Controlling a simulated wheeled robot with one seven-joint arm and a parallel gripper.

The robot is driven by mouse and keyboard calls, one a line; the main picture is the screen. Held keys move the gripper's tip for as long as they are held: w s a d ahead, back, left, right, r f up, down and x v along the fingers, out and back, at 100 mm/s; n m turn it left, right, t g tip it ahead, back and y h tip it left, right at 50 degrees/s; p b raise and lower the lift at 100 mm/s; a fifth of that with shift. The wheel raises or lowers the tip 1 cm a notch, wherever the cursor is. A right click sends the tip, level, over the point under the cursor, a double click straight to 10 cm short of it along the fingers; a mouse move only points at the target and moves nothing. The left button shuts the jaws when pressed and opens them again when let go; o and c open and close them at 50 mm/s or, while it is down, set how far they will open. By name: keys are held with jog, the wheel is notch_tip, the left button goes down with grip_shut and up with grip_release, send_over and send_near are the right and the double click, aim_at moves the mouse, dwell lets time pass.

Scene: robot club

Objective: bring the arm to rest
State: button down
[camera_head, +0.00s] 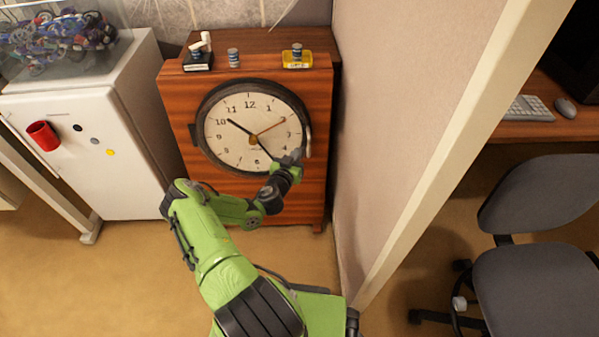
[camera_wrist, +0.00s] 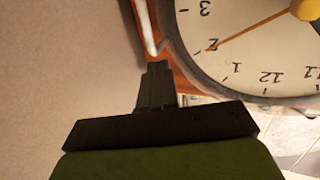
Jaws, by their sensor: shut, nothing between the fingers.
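My green arm (camera_head: 213,245) reaches out from the bottom of the head view, bent, toward the clock. My gripper (camera_head: 296,158) is at the lower right edge of the clock face in that view. In the wrist view my gripper (camera_wrist: 157,72) is shut, its dark fingers together and empty. The fingertips are beside the clock's rim, near a light bar at its edge; I cannot tell if they touch it. The large round clock (camera_head: 232,150) is set in the front of a wooden cabinet (camera_head: 188,100); my gripper and forearm hide part of its lower right.
A pale wall partition (camera_head: 385,120) stands close on the right of the cabinet. A white fridge (camera_head: 75,140) with a red cup (camera_head: 43,136) is on the left. Small items stand on the cabinet top. An office chair (camera_head: 540,280) and desk are beyond the partition. Floor at lower left is clear.

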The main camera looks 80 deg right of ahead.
jog(key=s+a+r+p, duration=0.1)
jog(key=a, duration=0.6)
jog(key=shift+s, duration=0.15)
jog(key=w+r+m+g+y, duration=0.1)
jog(key=w+r+m+g, duration=0.2)
jog(key=w+r, duration=0.3)
jog(key=w+a+r+n+t+y, duration=0.25)
jog(key=w+a+r, duration=0.25)
jog(key=a, duration=0.3)
jog(key=w+a+r+n+t+y, duration=0.2)
jog(key=w+a+r+y, duration=0.3)
jog(key=a, duration=0.4)
jog(key=w+a+r+n+t+y, duration=0.2)
jog(key=w+a+r+t, duration=0.15)
jog(key=w+a, duration=0.35)
jog(key=s+a+r+n+t+y, duration=0.1)
jog(key=s+a+r+n+y, duration=0.15)
jog(key=a+r+n, duration=0.4)
jog(key=s+a+r+n+t+y, duration=0.1)
jog(key=s+a+n+t, duration=0.2)
jog(key=a, duration=0.6)
jog(key=s+a+r+n+y, duration=0.2)
jog(key=s+a+r+n, duration=0.1)
jog(key=a+n, duration=0.4)
notch_tip(320, 180, up, 13)
jog(key=p, duration=1.3)
jog(key=shift+a+r, duration=0.2)
jog(key=shift+a, duration=0.2)
